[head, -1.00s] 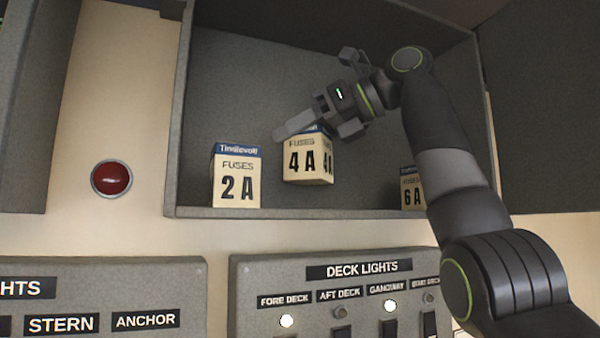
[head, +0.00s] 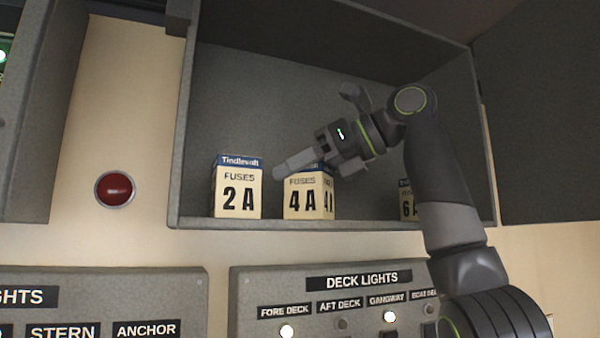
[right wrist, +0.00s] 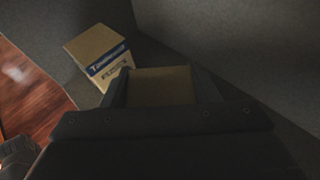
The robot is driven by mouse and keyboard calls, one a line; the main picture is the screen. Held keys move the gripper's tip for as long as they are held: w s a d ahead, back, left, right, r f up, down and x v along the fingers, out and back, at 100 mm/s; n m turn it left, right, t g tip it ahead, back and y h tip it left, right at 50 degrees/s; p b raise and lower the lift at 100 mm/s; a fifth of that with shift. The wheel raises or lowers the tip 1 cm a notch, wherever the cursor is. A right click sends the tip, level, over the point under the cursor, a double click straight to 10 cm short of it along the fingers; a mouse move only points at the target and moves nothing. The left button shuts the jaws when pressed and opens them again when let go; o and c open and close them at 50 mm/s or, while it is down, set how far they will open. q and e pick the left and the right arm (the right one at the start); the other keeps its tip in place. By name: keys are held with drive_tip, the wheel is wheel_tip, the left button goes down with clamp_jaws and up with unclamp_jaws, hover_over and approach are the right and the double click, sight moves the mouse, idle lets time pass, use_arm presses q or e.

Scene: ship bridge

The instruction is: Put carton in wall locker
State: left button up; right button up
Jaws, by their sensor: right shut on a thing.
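The wall locker (head: 330,223) is an open grey box on the wall. My right gripper (head: 302,165) is inside it, shut on the 4 A fuse carton (head: 303,200), a cream box with a blue band. The carton is upright, its base at or very close to the locker floor; I cannot tell whether it touches. In the right wrist view the carton's plain top (right wrist: 160,86) shows between the fingers. The 2 A carton (head: 238,190) stands to its left, and also shows in the right wrist view (right wrist: 97,55). My left gripper is not in view.
A 6 A carton (head: 408,203) stands at the locker's right, partly hidden by my arm. The locker's door (head: 540,110) is open at the right. A red button (head: 115,189) and the deck lights panel (head: 335,300) are outside.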

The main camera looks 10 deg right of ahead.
drive_tip(key=shift+f, duration=0.2)
drive_tip(key=o, duration=1.2)
drive_tip(key=shift+w, duration=0.15)
drive_tip(key=shift+r, duration=0.1)
drive_tip(key=shift+r, duration=0.25)
drive_tip(key=v, duration=0.2)
drive_tip(key=b+v, duration=0.1)
drive_tip(key=shift+f, duration=0.25)
drive_tip(key=b+v, duration=0.1)
drive_tip(key=v, duration=0.8)
